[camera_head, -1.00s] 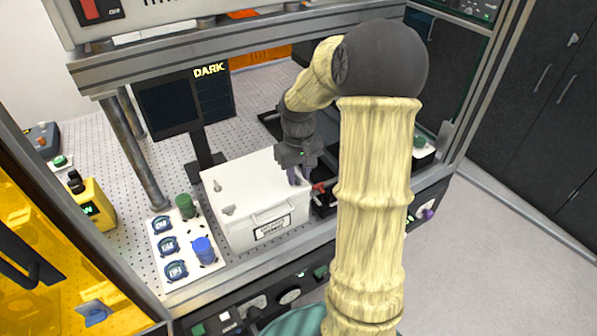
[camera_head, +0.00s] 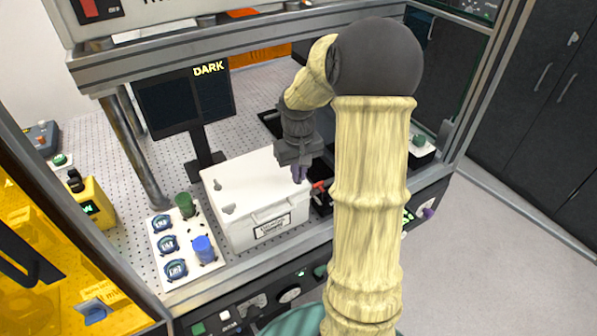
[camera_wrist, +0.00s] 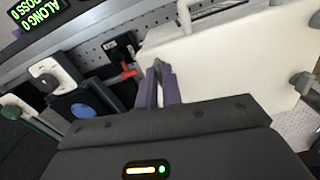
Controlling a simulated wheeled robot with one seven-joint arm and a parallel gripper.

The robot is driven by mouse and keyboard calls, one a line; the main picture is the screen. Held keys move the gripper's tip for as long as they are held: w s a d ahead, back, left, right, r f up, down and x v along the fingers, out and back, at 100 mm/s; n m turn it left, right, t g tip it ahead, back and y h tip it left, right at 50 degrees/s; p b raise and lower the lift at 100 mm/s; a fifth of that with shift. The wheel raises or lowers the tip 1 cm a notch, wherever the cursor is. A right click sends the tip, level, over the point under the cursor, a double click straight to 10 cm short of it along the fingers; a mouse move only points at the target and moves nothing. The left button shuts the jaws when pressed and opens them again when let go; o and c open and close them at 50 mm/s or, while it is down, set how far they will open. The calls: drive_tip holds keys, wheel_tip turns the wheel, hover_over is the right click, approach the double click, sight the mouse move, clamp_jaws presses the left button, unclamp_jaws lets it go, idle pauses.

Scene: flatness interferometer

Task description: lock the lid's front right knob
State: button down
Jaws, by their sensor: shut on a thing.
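The white lid (camera_head: 255,183) tops a white box with a labelled front (camera_head: 272,229) in the head view. My gripper (camera_head: 300,174) reaches down at the lid's front right corner. In the wrist view my purple fingers (camera_wrist: 160,82) are closed together on the front right knob (camera_wrist: 158,64), a small grey piece at the lid's edge; the fingers hide most of it. The lid also shows in the wrist view (camera_wrist: 225,65). The front left knob (camera_head: 229,209) and back left knob (camera_head: 217,185) are grey and stand free. The knob's lock state cannot be told.
A panel with a green knob (camera_head: 185,204), a blue knob (camera_head: 203,249) and several round dials stands left of the box. A dark monitor (camera_head: 185,100) reading DARK is behind. Red-handled hardware (camera_head: 320,187) sits close right of my gripper. A metal frame beam (camera_head: 230,49) crosses above.

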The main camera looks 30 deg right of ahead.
drive_tip(key=m, duration=0.8)
drive_tip(key=shift+r+m, duration=0.1)
drive_tip(key=shift+m, duration=0.2)
drive_tip(key=m+p, duration=0.1)
drive_tip(key=m, duration=0.2)
drive_tip(key=shift+w+m, duration=0.1)
drive_tip(key=shift+m, duration=0.2)
drive_tip(key=shift+m+p, duration=0.75)
drive_tip(key=shift+m, duration=1.15)
drive_tip(key=c, duration=1.6)
unclamp_jaws()
drive_tip(key=shift+o, duration=0.2)
